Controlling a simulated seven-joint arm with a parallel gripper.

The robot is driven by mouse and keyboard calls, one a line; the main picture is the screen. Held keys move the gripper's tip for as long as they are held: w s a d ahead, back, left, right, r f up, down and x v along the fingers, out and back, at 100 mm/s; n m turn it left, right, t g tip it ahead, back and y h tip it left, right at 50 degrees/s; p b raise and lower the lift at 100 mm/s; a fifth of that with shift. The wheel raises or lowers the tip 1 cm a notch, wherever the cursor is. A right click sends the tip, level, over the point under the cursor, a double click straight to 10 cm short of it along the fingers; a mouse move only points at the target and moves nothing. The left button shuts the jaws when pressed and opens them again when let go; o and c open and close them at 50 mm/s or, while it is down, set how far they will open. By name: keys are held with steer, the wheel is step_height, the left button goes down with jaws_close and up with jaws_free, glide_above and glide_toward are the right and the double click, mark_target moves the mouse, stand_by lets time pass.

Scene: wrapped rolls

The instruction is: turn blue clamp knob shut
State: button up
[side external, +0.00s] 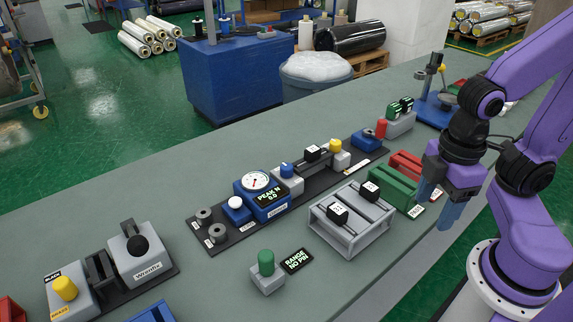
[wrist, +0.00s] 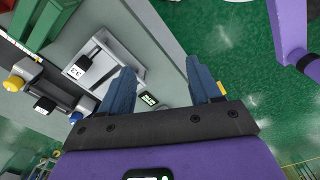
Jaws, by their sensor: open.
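A small blue knob (side external: 287,170) stands on a grey block in the row of fixtures on the dark base plate (side external: 222,243) in the side external view. I cannot tell how far it is turned. Farther right on the same plate is a blue block with a dark knob on top (side external: 367,138); I cannot tell which of the two is the clamp.
A grey rack (side external: 352,240) with black numbered blocks stands in front of the plate. Green (side external: 394,189) and red (side external: 406,163) bins sit between the plate and my gripper. A yellow knob (side external: 335,145) and a red knob (side external: 382,127) stand near the blue block.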

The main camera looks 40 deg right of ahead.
steer(key=w+a+r, duration=0.3)
steer(key=w+a, duration=0.2)
steer(key=w, duration=0.4)
step_height(320, 180, up, 3)
steer(key=n, duration=0.3)
glide_above(286, 166)
step_height(286, 166, down, 17)
steer(key=shift+f, duration=0.15)
